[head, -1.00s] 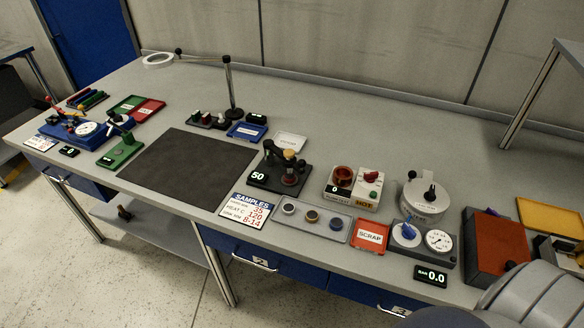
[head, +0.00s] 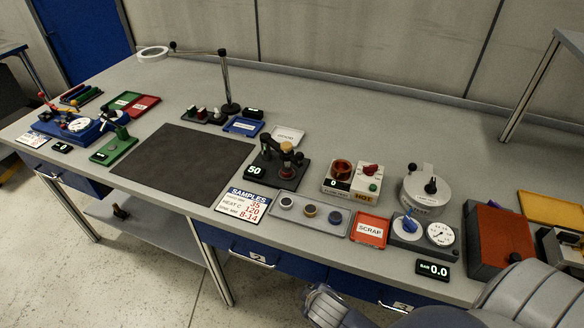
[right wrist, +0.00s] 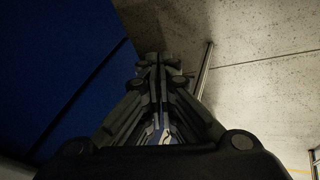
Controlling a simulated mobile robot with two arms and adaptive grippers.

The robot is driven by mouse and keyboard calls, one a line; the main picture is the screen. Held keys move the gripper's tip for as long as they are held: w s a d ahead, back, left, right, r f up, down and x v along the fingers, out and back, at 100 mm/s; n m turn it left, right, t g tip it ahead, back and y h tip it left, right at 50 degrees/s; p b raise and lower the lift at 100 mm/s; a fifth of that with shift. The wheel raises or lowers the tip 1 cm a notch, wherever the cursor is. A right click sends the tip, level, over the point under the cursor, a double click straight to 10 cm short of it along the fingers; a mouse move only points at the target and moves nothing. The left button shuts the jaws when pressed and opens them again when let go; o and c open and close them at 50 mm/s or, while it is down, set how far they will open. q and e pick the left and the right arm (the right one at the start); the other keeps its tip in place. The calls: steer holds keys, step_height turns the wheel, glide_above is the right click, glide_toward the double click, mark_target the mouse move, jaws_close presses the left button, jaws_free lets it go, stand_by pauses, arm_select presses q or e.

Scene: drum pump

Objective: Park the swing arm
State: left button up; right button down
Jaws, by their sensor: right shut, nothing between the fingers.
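What looks like the swing arm is a thin horizontal bar (head: 198,50) on an upright dark post (head: 226,80) at the back of the bench in the head view. A white ring (head: 153,54) is at the bar's left end, over the back left of the bench. The post stands on a round dark base (head: 230,108). My right gripper (right wrist: 160,66) is shut and empty in the right wrist view, in front of a blue surface and pale floor. It is far from the swing arm, low at the bench's front side. My left gripper is not in view.
A dark mat (head: 184,165) lies in front of the post. A row of small dark items (head: 204,114) and a blue tray (head: 244,126) are near the base. A sample tray (head: 309,214), red scrap tray (head: 369,230) and gauge unit (head: 424,234) line the front edge. The back right is clear.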

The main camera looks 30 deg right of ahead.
steer(key=r+t, duration=0.1)
steer(key=r, duration=0.5)
steer(key=w+r+t, duration=0.1)
steer(key=r, duration=0.5)
steer(key=w+r+t+h+b, duration=0.1)
steer(key=r, duration=0.5)
steer(key=shift+d+r+n, duration=0.2)
steer(key=shift+d+n, duration=0.1)
steer(key=w+a+r+n+t+h, duration=0.1)
steer(key=w+r+n+t, duration=0.5)
steer(key=r, duration=0.5)
steer(key=shift+w+r+n+t, duration=0.2)
steer(key=shift+w+n+t, duration=0.25)
steer(key=shift+w, duration=0.65)
steer(key=d+p+x, duration=0.2)
steer(key=p+x, duration=0.1)
steer(key=x, duration=1)
steer(key=shift+s+d, duration=0.4)
steer(key=shift+s, duration=0.05)
